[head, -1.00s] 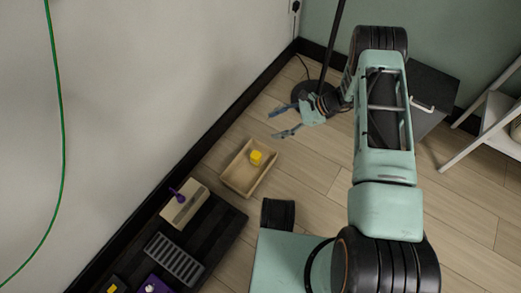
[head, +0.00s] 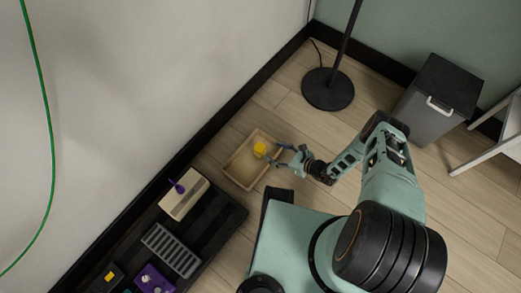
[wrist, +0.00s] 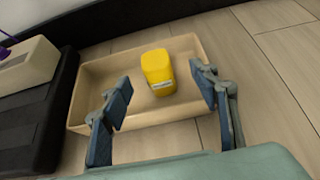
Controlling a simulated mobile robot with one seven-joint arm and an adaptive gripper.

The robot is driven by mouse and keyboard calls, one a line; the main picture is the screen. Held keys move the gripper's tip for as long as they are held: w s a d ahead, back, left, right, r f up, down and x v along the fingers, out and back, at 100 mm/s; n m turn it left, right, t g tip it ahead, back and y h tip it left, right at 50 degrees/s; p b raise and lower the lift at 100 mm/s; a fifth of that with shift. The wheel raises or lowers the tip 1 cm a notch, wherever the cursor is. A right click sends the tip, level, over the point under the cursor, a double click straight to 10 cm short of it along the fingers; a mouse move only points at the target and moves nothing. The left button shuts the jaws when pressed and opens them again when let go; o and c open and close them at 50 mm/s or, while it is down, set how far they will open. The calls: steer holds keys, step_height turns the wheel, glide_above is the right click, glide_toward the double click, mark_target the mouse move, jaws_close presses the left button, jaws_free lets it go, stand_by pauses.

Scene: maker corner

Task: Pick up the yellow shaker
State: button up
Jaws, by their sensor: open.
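The yellow shaker (head: 260,149) stands inside a shallow tan wooden tray (head: 232,172) on the floor. In the wrist view the shaker (wrist: 158,72) has a pale label on its side and sits towards the back right of the tray (wrist: 95,72). My gripper (head: 277,156) is at the tray's right side in the head view. In the wrist view my gripper (wrist: 162,92) is open and empty. Its two fingers are apart, with the shaker showing between and beyond them. Whether a finger touches the tray cannot be told.
A dark low platform (head: 222,222) left of the tray bears a beige block (head: 184,203) with a purple item and a grey slotted rack (head: 172,250). The wall and black skirting run behind the tray. A lamp base (head: 328,90) and a grey bin (head: 437,98) stand at the back right.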

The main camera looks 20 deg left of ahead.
mark_target(262, 149)
steer(key=x, duration=0.2)
steer(key=shift+a+f+b, duration=0.25)
steer(key=shift+b, duration=0.1)
steer(key=x, duration=0.1)
steer(key=b+x, duration=0.2)
steer(key=x, duration=0.1)
steer(key=shift+s+a+f, duration=0.15)
steer(key=shift+s+a, duration=0.05)
steer(key=shift+s, duration=0.1)
steer(key=shift+w+a+f, duration=0.1)
steer(key=shift+w+a, duration=0.05)
steer(key=shift+a, duration=0.15)
steer(key=c, duration=1.2)
steer(key=shift+c, duration=0.5)
